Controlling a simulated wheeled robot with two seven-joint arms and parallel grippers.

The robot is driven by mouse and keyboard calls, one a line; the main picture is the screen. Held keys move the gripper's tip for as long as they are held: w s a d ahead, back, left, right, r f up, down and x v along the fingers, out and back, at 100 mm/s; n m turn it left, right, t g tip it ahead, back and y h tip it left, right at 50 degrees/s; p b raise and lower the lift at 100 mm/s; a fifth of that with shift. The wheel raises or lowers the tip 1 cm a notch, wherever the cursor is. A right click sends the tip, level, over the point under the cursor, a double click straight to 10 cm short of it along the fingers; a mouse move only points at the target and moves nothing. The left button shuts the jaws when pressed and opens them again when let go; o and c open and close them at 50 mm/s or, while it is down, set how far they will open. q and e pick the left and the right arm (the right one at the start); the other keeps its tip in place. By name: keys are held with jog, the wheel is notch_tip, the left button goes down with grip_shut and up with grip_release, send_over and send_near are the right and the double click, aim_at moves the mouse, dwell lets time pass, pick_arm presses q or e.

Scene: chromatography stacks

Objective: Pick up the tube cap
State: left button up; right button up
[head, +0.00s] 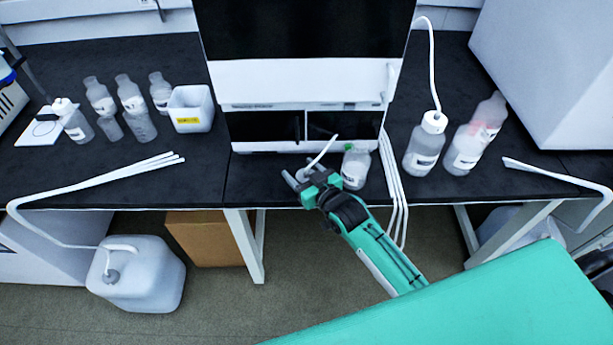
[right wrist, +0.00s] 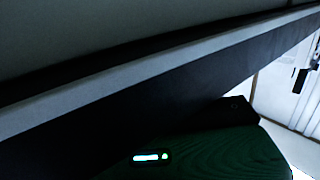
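My right gripper (head: 299,171) is low in front of the instrument, near the front edge of the black bench. Its two fingers point up and left in the head view and stand apart. A thin white tube (head: 323,151) runs from the instrument's lower bay down to a small white piece between the fingers, which looks like the tube cap (head: 302,175). The fingers mostly hide it, and I cannot tell whether they grip it. A clear bottle (head: 355,168) stands just right of the gripper. The right wrist view is dark and shows neither fingers nor cap. My left gripper is out of view.
The instrument (head: 305,80) stands close behind the gripper. White tubes (head: 393,185) hang over the bench edge to the right. A capped bottle (head: 423,150) with a tube stands farther right. Several bottles (head: 130,97) and a white container (head: 191,108) stand left; a long tube bundle (head: 100,180) lies in front.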

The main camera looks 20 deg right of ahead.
jog(key=c, duration=0.7)
jog(key=shift+r, duration=0.1)
